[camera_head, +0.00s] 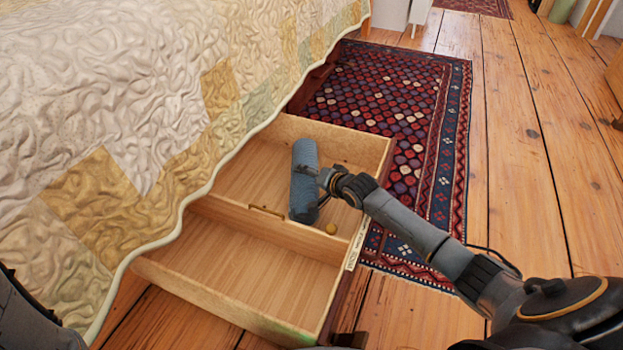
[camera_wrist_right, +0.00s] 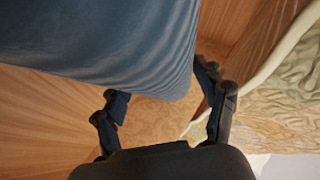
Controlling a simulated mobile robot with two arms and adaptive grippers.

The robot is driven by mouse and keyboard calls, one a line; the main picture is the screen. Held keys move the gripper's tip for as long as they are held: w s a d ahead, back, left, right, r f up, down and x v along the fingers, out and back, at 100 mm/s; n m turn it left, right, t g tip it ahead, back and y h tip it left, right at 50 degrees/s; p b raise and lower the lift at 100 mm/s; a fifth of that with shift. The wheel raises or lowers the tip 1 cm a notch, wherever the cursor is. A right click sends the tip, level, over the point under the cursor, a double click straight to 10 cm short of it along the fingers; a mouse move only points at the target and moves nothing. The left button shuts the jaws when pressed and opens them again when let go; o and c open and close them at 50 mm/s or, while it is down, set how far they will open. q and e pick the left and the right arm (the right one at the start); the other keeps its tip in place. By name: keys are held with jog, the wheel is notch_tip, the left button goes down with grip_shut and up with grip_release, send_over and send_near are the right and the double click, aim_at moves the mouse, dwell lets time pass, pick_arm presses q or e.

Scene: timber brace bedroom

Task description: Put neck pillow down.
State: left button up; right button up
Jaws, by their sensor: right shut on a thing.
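The neck pillow (camera_head: 304,178) is a blue-grey roll, held upright or slightly tilted over the far compartment of the open wooden drawer (camera_head: 345,145). My right gripper (camera_head: 324,180) is shut on its right side in the head view. In the right wrist view the pillow (camera_wrist_right: 110,35) fills the upper left, between and beyond the fingers of the right gripper (camera_wrist_right: 160,88). I cannot tell whether the pillow's lower end touches the drawer floor. My left gripper is out of view; only part of my left arm shows at the lower left.
A divider (camera_head: 265,212) splits the drawer; the near compartment (camera_head: 240,265) is empty. The bed with a patchwork quilt (camera_head: 120,120) overhangs the drawer's left side. A patterned rug (camera_head: 400,100) lies behind on the plank floor (camera_head: 530,150).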

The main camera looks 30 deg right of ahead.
jog(key=shift+f, duration=0.55)
jog(key=o, duration=1.4)
